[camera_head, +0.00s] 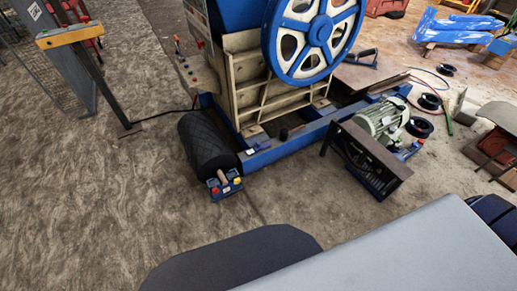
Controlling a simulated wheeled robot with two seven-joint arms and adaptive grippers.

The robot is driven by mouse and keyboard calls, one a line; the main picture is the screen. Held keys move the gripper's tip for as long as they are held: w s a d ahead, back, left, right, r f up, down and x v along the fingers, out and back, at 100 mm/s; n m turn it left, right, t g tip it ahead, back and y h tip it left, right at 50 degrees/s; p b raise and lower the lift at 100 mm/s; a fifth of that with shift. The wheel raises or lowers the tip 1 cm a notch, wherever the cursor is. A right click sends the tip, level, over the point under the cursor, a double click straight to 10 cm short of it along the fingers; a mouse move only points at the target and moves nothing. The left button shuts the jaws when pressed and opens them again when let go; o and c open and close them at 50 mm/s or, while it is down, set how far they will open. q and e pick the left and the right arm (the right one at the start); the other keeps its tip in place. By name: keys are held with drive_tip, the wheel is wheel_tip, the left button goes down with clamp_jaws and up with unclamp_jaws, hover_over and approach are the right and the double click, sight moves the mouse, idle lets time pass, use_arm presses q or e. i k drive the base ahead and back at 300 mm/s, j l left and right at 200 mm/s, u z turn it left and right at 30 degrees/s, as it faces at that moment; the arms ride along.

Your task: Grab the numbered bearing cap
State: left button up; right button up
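The jaw crusher (245,75) stands at the upper middle, with a beige ribbed body, a blue frame and a large blue-and-white flywheel (312,38). I cannot make out a numbered bearing cap; any number is too small to read at this distance. Small dark and tan parts sit on the blue base frame (285,146), but I cannot tell what they are. Neither of my grippers shows in this view.
A black roller (205,145) and a small control box (223,184) are at the crusher's front left. A green-grey motor (381,118) stands behind a dark guard (366,160). A yellow-topped post (68,36) stands left. Bare ground (90,220) is clear at lower left.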

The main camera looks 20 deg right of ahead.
sight(258, 145)
drive_tip(key=i+j+z, duration=0.1)
drive_tip(key=i+z, duration=0.35)
drive_tip(key=i+j+z, duration=0.2)
drive_tip(key=i+z, duration=0.2)
